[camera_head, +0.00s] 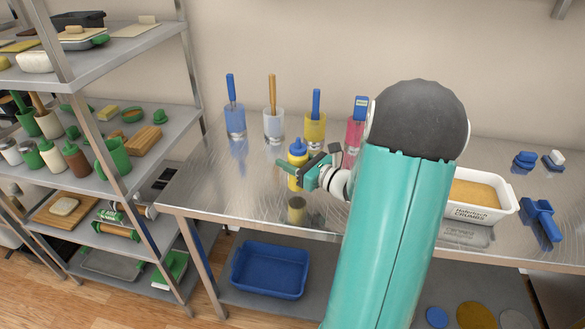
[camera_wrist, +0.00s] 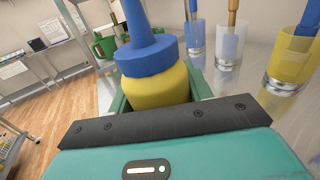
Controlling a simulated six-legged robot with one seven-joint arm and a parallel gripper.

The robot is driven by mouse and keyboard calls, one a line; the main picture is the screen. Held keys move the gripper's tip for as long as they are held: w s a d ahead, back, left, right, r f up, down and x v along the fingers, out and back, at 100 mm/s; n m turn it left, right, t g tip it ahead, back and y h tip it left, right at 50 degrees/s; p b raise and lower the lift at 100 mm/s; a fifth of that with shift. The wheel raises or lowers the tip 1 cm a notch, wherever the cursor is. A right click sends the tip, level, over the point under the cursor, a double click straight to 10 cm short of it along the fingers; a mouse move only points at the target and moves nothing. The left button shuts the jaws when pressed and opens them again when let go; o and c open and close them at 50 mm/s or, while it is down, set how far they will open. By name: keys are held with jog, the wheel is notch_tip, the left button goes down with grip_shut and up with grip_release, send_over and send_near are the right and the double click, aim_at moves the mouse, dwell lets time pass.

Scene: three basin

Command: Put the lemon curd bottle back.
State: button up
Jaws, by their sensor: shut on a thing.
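The lemon curd bottle, a yellow squeeze bottle (camera_head: 295,170) with a blue nozzle cap, is in my gripper (camera_head: 308,172) above the left part of the steel table (camera_head: 225,185). In the wrist view the bottle (camera_wrist: 155,85) stands between the jaws of my gripper (camera_wrist: 158,104), with its blue cap pointing up. My gripper is shut on it. The bottle looks upright. In the head view, a reflection shows below it on the tabletop, and I cannot tell whether its base touches the table. My teal arm hides the table's middle.
Several glasses with tools stand behind the bottle, including a yellow one (camera_head: 314,130). A white crumb tub (camera_head: 480,208) and blue items (camera_head: 541,220) are on the right. A shelf rack (camera_head: 150,180) stands left. A blue bin (camera_head: 270,268) is below. The table's front left is clear.

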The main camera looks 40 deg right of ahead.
jog(key=shift+f, duration=1.55)
jog(key=shift+w+f, duration=0.1)
jog(key=shift+f, duration=0.1)
jog(key=o, duration=1.1)
jog(key=shift+r, duration=0.1)
jog(key=shift+d+r, duration=0.1)
jog(key=s, duration=0.4)
jog(key=s+d, duration=0.1)
jog(key=s, duration=0.3)
jog(key=s+d, duration=0.1)
jog(key=s, duration=0.3)
jog(key=shift+w, duration=0.1)
